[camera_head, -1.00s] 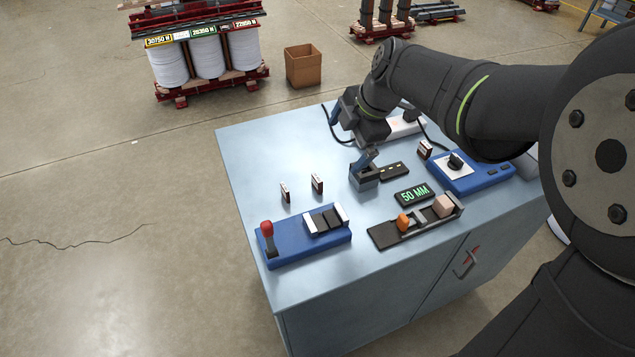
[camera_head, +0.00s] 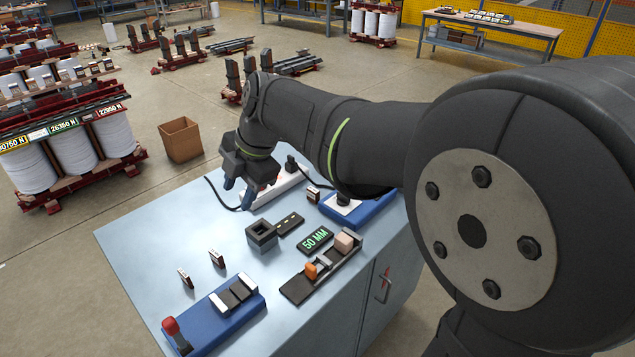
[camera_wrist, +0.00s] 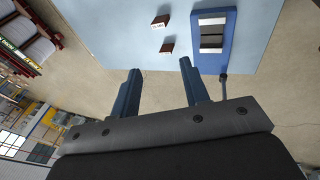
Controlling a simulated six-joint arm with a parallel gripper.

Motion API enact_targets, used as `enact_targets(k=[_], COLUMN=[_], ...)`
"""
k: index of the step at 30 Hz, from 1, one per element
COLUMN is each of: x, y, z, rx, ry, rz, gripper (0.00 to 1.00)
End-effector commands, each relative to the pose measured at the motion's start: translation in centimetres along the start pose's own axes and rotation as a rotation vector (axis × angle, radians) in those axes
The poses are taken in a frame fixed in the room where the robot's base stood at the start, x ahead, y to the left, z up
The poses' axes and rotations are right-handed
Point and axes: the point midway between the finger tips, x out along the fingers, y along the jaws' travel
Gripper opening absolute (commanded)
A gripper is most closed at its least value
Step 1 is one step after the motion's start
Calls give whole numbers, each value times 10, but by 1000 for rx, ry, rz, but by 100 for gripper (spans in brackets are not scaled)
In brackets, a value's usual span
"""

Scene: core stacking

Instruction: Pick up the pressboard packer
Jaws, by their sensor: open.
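Small upright brown blocks with white labelled faces look like pressboard packers. Two stand apart on the table, a nearer one (camera_head: 185,278) and a farther one (camera_head: 217,259); a third (camera_head: 313,194) stands by the blue dial box. I cannot tell which is meant. My gripper (camera_head: 240,190) is open and empty above the table's back part, apart from all of them. In the wrist view its blue fingers (camera_wrist: 160,68) are spread wide, with two of the blocks (camera_wrist: 160,22) (camera_wrist: 167,47) beyond the fingertips.
A dark square socket block (camera_head: 262,236) stands mid-table. A blue fixture with a red-knobbed lever (camera_head: 215,320) is at the front left. A slide gauge (camera_head: 322,267) and a "50 MM" display (camera_head: 315,240) are to the right. The left table top (camera_head: 140,240) is bare.

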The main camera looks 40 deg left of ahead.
Motion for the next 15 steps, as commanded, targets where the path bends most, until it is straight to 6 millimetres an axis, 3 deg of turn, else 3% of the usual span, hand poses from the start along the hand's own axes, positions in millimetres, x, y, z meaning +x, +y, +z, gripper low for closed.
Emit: enact_targets(k=[10, 15], x=[2, 12], y=[1, 10], z=[0, -4], rx=[18, 177], ry=[0, -13], rz=[-6, -49], gripper=[39, 39])
